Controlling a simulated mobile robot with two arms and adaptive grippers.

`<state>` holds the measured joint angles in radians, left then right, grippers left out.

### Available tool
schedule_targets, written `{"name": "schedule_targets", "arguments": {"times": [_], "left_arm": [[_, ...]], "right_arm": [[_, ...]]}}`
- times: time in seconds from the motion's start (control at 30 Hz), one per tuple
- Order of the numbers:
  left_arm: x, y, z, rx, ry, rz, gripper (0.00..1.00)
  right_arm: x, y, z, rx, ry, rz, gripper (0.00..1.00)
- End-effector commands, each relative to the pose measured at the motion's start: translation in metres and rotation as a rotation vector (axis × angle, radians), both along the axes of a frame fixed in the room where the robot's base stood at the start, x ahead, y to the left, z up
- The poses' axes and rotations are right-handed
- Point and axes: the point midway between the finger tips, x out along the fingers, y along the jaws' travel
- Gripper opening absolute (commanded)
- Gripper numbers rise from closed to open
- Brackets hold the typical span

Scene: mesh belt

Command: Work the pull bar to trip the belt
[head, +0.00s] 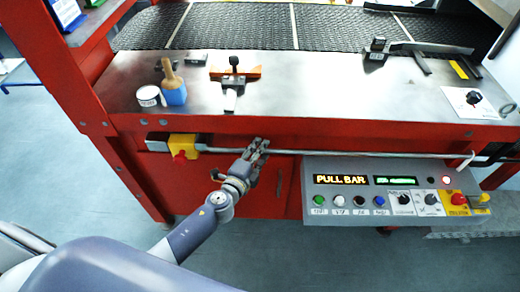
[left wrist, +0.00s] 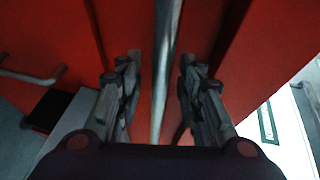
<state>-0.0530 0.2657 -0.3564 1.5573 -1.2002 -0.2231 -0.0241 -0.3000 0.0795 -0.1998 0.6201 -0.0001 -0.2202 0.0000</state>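The pull bar (head: 350,154) is a thin pale metal rail running along the red front of the machine, below the worktop. Its left end meets a yellow switch box (head: 184,146) with a red knob. My left gripper (head: 259,147) is at the bar, left of its middle. In the left wrist view the bar (left wrist: 163,65) runs between the two spread fingers (left wrist: 160,80), with a gap on either side. The left gripper is open and holds nothing. The black mesh belt (head: 240,25) lies behind the worktop. My right gripper does not show.
A grey control panel (head: 390,217) reading "PULL BAR" stands out below the bar at right, with buttons and a red stop button (head: 458,199). The worktop (head: 310,95) carries a blue brush pot (head: 174,95), a white tin (head: 149,96) and a clamp (head: 234,75). Floor at left is clear.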

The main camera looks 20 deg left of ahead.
Motion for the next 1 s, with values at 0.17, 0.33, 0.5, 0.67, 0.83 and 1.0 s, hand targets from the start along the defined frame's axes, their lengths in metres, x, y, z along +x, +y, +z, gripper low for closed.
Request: {"name": "schedule_targets", "arguments": {"times": [0.17,0.33,0.5,0.67,0.83,1.0], "left_arm": [[0.008,-0.001,-0.001,0.0,0.0,-0.001,0.35],[0.008,-0.001,-0.001,0.0,0.0,-0.001,0.35],[0.008,-0.001,-0.001,0.0,0.0,-0.001,0.1],[0.008,-0.001,-0.001,0.0,0.0,0.0,0.0],[0.002,-0.003,-0.003,-0.001,0.002,-0.001,0.0],[-0.016,-0.008,-0.003,-0.001,0.002,-0.001,0.0]], "right_arm": [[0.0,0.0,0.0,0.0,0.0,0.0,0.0],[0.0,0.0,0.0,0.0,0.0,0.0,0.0],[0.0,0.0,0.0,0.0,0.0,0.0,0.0],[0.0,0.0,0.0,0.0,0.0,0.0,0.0],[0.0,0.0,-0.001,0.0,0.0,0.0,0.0],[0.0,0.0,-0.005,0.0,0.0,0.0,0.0]]}}
